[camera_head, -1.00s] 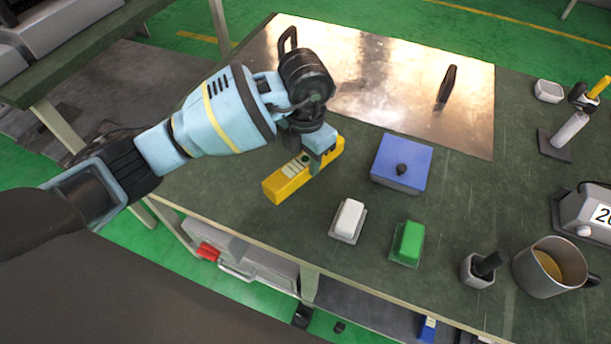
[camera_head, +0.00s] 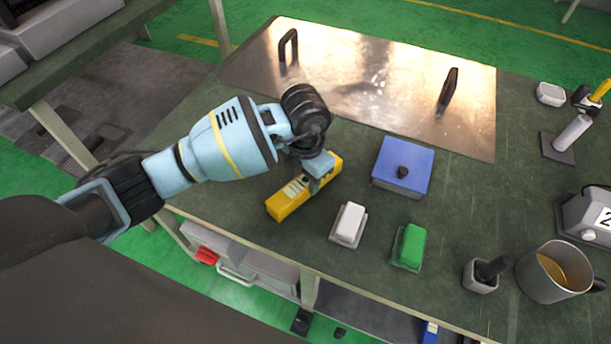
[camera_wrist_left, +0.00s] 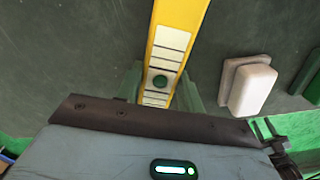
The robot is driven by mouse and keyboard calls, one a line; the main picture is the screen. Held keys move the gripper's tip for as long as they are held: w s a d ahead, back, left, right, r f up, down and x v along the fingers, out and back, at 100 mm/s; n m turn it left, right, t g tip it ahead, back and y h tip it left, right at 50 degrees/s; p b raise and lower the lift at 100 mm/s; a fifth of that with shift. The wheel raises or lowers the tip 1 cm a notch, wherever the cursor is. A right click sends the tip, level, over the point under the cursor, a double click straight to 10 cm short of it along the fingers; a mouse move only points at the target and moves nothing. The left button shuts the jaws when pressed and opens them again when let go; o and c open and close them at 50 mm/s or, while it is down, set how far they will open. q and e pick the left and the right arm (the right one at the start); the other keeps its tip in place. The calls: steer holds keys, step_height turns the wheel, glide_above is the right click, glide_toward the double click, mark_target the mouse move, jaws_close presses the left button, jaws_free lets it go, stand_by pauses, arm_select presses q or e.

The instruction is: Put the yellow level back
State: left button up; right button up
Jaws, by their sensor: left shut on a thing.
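The yellow level (camera_head: 289,203) is at the left part of the green table, tilted diagonally in the head view. My left gripper (camera_head: 318,178) is shut on the level near its far end. In the left wrist view the level (camera_wrist_left: 178,30) runs up between the fingers of the gripper (camera_wrist_left: 165,85), with white marks and a dark green round vial on it. I cannot tell whether the level touches the table. My right gripper is not in view.
A white block (camera_head: 349,223) and a green block (camera_head: 410,245) sit right of the level. A metal plate (camera_head: 370,80) with two black handles lies at the back. A metal mug (camera_head: 553,272) stands at the right.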

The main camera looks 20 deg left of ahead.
mark_target(305, 180)
arm_select(q)
steer(key=o, duration=1.2)
steer(key=shift+f, duration=0.1)
step_height(305, 180, up, 12)
steer(key=shift+r+p, duration=0.15)
steer(key=shift+p, duration=0.65)
